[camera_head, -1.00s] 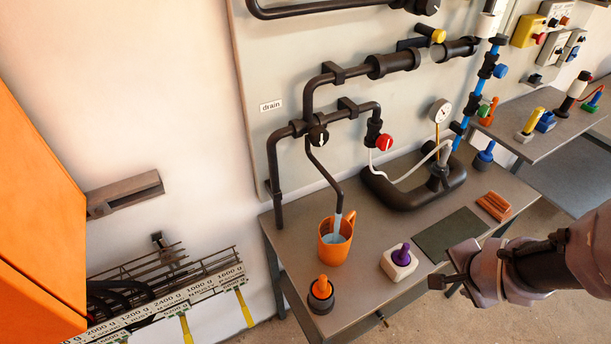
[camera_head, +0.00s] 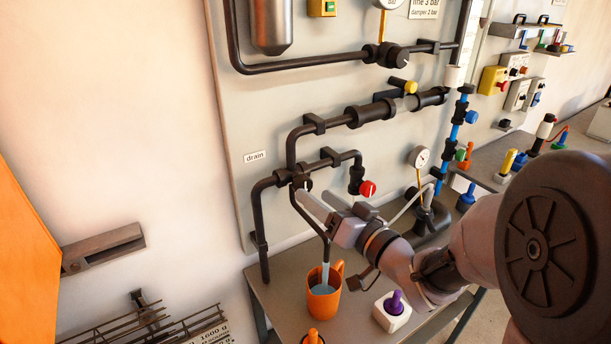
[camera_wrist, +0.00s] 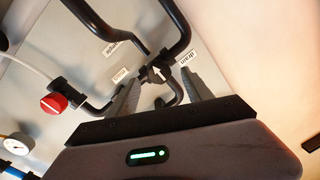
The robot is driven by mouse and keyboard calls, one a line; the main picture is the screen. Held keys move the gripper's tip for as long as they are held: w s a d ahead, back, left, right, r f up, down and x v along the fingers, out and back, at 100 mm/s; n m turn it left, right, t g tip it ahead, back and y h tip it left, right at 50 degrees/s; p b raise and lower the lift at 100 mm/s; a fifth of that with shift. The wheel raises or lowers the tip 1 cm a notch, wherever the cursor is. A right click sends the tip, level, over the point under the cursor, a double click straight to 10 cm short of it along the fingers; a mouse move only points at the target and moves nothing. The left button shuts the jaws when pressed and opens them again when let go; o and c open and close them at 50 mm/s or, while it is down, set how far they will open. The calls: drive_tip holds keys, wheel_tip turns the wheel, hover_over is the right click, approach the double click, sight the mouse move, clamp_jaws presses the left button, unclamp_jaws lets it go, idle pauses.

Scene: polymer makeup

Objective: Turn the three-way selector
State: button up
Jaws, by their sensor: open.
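The three-way selector is a dark knob with a white arrow mark, at the pipe junction beside the drain label. It shows in the wrist view (camera_wrist: 156,72), between and beyond my fingertips, and partly in the head view (camera_head: 304,184). My gripper (camera_head: 318,200) is open in front of the junction, with its two grey fingers pointing at the panel. In the wrist view the fingers of my gripper (camera_wrist: 162,74) stand apart on either side of the selector. I cannot tell whether they touch it.
A red valve knob (camera_head: 367,188) sits to the right on the same pipework. An orange jug (camera_head: 323,301) stands below the drain spout, with a white block (camera_head: 391,316) bearing a purple knob to its right. A pressure gauge (camera_head: 419,157) stands farther right.

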sight(306, 188)
drive_tip(key=x, duration=0.5)
drive_tip(key=shift+w, duration=0.25)
clamp_jaws()
